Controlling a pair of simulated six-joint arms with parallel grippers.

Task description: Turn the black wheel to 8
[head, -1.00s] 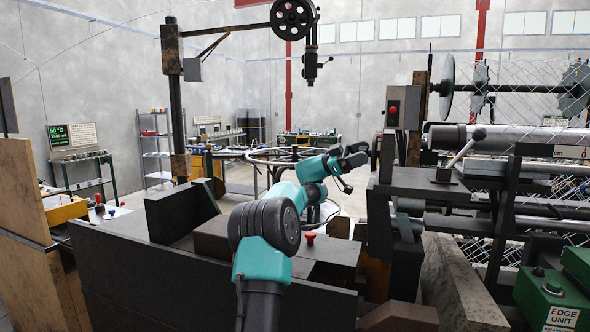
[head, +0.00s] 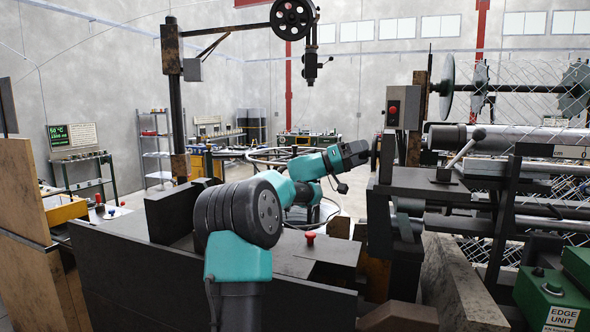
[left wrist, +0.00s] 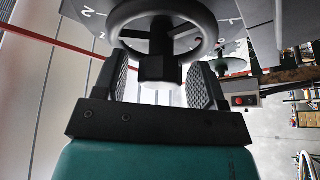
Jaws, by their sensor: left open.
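The black wheel (left wrist: 203,44) fills the top middle of the left wrist view, with spokes and a dark hub block (left wrist: 158,68) facing me. A grey dial plate behind it carries white marks; 2 and 1 read at the left, while those at the right are hard to read. I cannot tell which number the wheel points to. My left gripper (left wrist: 161,75) is open, one finger on each side of the hub, with visible gaps. In the head view my left gripper (head: 354,155) is at the left side of the dark machine. My right gripper is not in view.
A grey box with a red button (head: 393,109) stands above and right of the gripper. A dark machine block (head: 420,181) lies close at its right. A red knob (head: 310,238) sits on the dark bench below. A round metal frame (head: 265,155) stands behind the arm.

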